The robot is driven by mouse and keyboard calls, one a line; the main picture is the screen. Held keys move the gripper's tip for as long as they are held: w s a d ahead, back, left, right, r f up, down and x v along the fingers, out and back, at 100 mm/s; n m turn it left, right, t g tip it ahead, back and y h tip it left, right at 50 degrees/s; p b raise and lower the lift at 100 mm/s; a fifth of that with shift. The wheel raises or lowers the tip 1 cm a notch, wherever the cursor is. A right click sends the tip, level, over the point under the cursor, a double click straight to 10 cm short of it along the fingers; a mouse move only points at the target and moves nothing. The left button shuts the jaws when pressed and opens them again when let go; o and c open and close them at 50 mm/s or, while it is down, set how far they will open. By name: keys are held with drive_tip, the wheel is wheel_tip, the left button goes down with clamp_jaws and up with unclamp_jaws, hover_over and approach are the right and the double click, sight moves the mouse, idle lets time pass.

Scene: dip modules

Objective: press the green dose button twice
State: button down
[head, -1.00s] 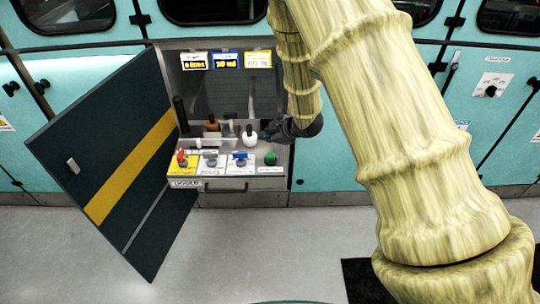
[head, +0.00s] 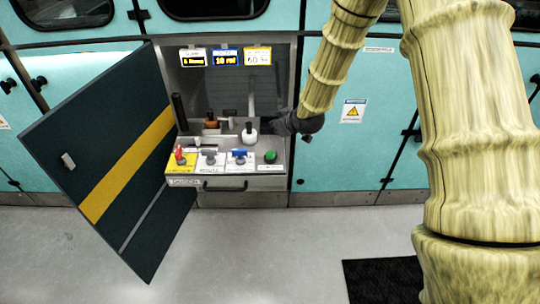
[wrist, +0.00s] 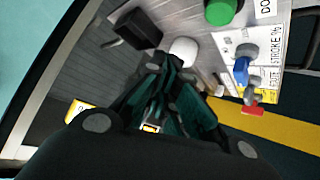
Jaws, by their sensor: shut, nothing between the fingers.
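The green dose button (head: 271,157) is a round cap on the right end of the front panel, inside the open cabinet. It also shows at the top edge of the wrist view (wrist: 222,11), partly cut off and clear of my fingers. My gripper (wrist: 168,66) is shut and empty, with its dark fingers in the middle of the wrist view. In the head view my dark wrist is at the cabinet's right side, above and to the right of the button. The fingertips are hard to make out there.
Red (head: 180,156) and blue (head: 240,154) controls stand left of the button. The dark cabinet door (head: 105,160) is swung open at left. The floor in front is clear.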

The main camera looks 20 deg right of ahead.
drive_tip(key=shift+s+a+r+m+g+y+b, duration=0.25)
drive_tip(key=shift+r+m+b, duration=0.3)
drive_tip(key=shift+m, duration=1.15)
drive_tip(key=shift+s+a+r+m+g+y+b, duration=0.15)
drive_tip(key=shift+a+r+m+b, duration=0.3)
drive_tip(key=shift+m, duration=1.25)
drive_tip(key=shift+s+a+r+m+g+y+b, duration=0.2)
drive_tip(key=shift+r+m+b, duration=0.45)
drive_tip(key=shift+m, duration=1.05)
drive_tip(key=b, duration=0.5)
hover_over(273, 151)
wheel_tip(273, 151, down, 6)
drive_tip(key=shift+f, duration=0.1)
drive_tip(key=shift+f+b, duration=0.6)
drive_tip(key=shift+f, duration=0.7)
drive_tip(key=shift+f, duration=0.4)
